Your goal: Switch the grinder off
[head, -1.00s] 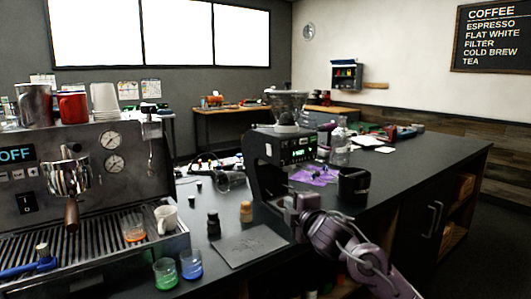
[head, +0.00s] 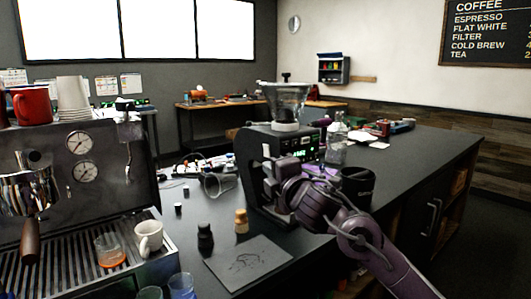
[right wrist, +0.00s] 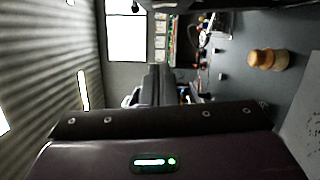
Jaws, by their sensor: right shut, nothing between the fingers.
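The grinder (head: 262,155) is black, with a clear hopper (head: 285,101) on top, and stands on the dark counter. Its front panel has a lit green display (head: 303,154), so it appears powered. My right gripper (head: 290,178) is shut and empty, just in front of the grinder below the display. The purple wrist hides the lower front of the grinder, and I cannot tell whether the fingers touch it. In the right wrist view the dark gripper (right wrist: 155,85) points away from the camera. No switch on the grinder can be made out. My left gripper is out of view.
The espresso machine (head: 95,215) stands at left, with a white cup (head: 149,238) on its tray.

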